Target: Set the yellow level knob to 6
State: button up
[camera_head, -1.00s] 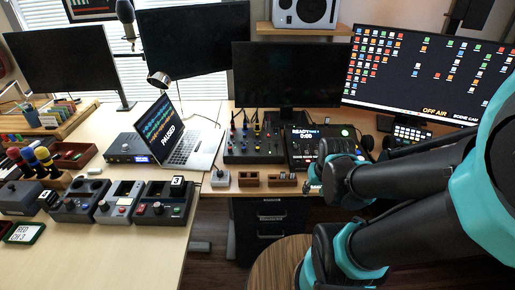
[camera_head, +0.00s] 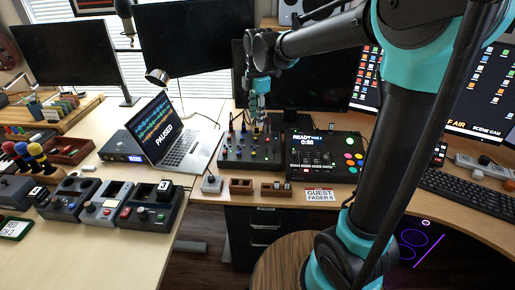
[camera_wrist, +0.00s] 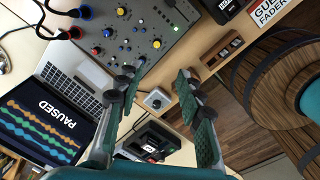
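The grey mixer panel (camera_head: 250,150) sits on the desk right of the laptop, with small coloured knobs and cables. In the wrist view the panel (camera_wrist: 135,35) fills the top middle. A small yellow knob (camera_wrist: 157,43) shows near its edge; its setting is too small to read. My gripper (camera_head: 260,102) hangs above the back of the panel in the head view. In the wrist view my gripper (camera_wrist: 157,82) has its two green-padded fingers wide apart with nothing held between them. The yellow knob appears beyond the fingertips, not touched.
A laptop (camera_head: 182,150) reading PAUSED stands left of the mixer. A console (camera_head: 325,155) with coloured buttons is on its right, with a GUEST FADER 6 card (camera_head: 320,195) in front. A small switch box (camera_head: 212,184) and wooden holders (camera_head: 241,186) line the desk's front edge.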

send_near(253, 153)
jog(key=shift+n, duration=0.4)
notch_tip(253, 153, down, 8)
jog(key=shift+w+f, duration=0.15)
jog(key=shift+f, duration=0.1)
jog(key=shift+c, duration=0.4)
grip_shut()
